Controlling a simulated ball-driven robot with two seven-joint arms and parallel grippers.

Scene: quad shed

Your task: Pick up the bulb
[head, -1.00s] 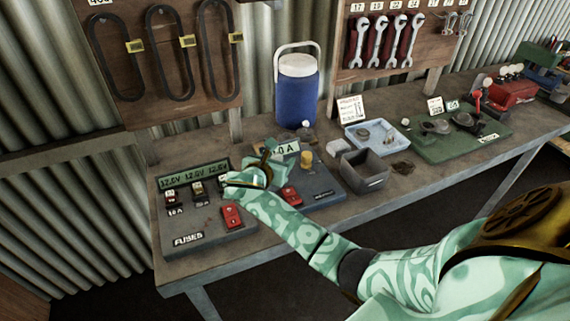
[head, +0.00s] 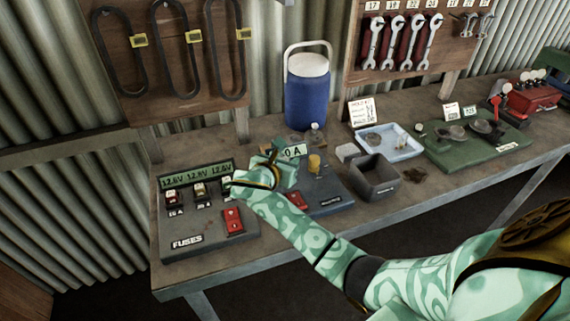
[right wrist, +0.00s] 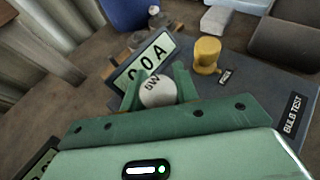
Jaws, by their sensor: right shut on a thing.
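The bulb (right wrist: 157,91) is a round white globe marked "5W" in the right wrist view. My right gripper (right wrist: 158,88) is shut on it, with one green finger on each side. The bulb is over the bulb test board (right wrist: 285,82), near the "A" meter display (right wrist: 145,62). I cannot tell whether its base touches the board. In the head view my right gripper (head: 281,163) is in front of the meter, and the bulb cannot be made out there. My left gripper is not in view.
The yellow knob (right wrist: 206,54) stands close to the gripper. The fuse board (head: 192,247) lies at left and a blue jug (head: 307,97) behind. A small white-topped item (head: 315,130) stands near the jug. A grey bin (head: 376,187) and blue tray (head: 403,151) lie to the right.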

